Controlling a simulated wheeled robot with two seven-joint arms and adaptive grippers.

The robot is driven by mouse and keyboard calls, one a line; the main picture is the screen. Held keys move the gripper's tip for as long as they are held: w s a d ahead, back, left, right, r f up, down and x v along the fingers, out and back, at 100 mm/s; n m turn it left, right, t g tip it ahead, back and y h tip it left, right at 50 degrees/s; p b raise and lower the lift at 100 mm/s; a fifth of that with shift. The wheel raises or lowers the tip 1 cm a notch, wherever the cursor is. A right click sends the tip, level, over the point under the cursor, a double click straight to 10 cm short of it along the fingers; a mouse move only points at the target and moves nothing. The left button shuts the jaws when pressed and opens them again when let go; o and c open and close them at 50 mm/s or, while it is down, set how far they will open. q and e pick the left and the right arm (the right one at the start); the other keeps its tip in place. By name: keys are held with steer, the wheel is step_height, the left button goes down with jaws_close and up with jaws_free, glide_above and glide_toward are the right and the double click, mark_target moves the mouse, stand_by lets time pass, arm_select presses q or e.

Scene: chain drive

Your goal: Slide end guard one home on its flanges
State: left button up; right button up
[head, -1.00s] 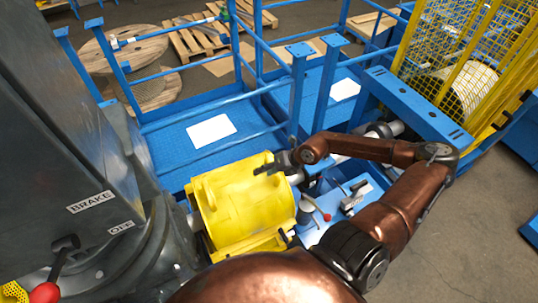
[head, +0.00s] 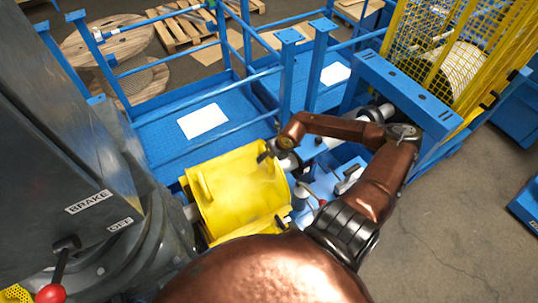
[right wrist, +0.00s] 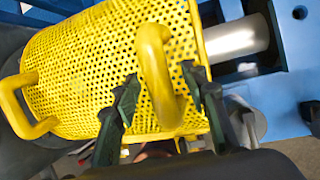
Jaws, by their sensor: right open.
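A yellow perforated drum-shaped guard (head: 238,190) lies around the shaft line in the middle of the head view, presumably end guard one; no label shows. In the right wrist view the guard (right wrist: 100,65) has one looped handle (right wrist: 155,62) near its right end and another (right wrist: 22,108) at the left. My right gripper (head: 268,153) is at the guard's right end. In the right wrist view the open fingers (right wrist: 160,84) stand on either side of the near handle; contact is unclear. The flanges cannot be made out. My left gripper is not in view.
A grey shaft (right wrist: 236,38) runs out of the guard's right end toward a blue frame (head: 415,88). A yellow mesh cage (head: 440,45) stands at the right. A grey brake housing (head: 70,140) with a red-knobbed lever (head: 52,292) fills the left. Blue railings stand behind.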

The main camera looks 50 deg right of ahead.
steer(key=shift+c, duration=0.5)
jaws_close()
stand_by(0.6)
